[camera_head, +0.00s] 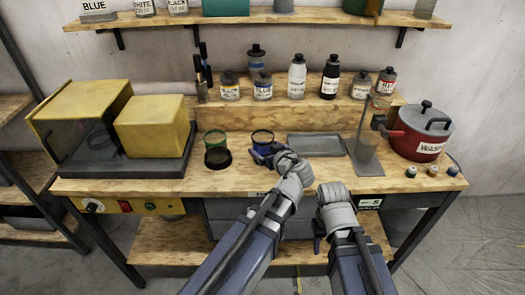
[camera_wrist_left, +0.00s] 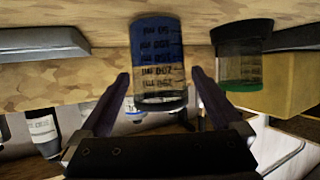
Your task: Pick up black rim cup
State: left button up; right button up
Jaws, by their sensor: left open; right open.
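The black rim cup (camera_head: 263,135) stands on the workbench, clear with graduation marks and blue in its lower part. In the left wrist view, which is upside down, this cup (camera_wrist_left: 158,60) shows between the two fingers. My left gripper (camera_head: 262,153) is open in front of the cup, and its fingers (camera_wrist_left: 160,79) lie to either side with gaps; I cannot tell how far they reach past it. A green-rimmed cup (camera_head: 215,140) with black in its bottom stands to the left, also in the wrist view (camera_wrist_left: 240,68). My right gripper (camera_head: 319,232) is open and empty by the bench's front edge.
A grey tray (camera_head: 316,146) lies right of the cups. A yellow machine (camera_head: 155,126) is at left. Bottles line the raised ledge (camera_head: 320,108) behind.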

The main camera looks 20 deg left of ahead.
pick_arm(q)
jog(key=shift+b+x, duration=1)
jog(key=shift+x, duration=1.75)
jog(key=shift+w+a+f, duration=0.2)
jog(key=shift+w+f, duration=0.1)
jog(key=shift+w, duration=0.1)
jog(key=c, duration=1.4)
jog(key=shift+r, duration=0.15)
notch_tip(320, 180, up, 10)
jog(key=p, duration=1)
jog(key=shift+s, duration=0.1)
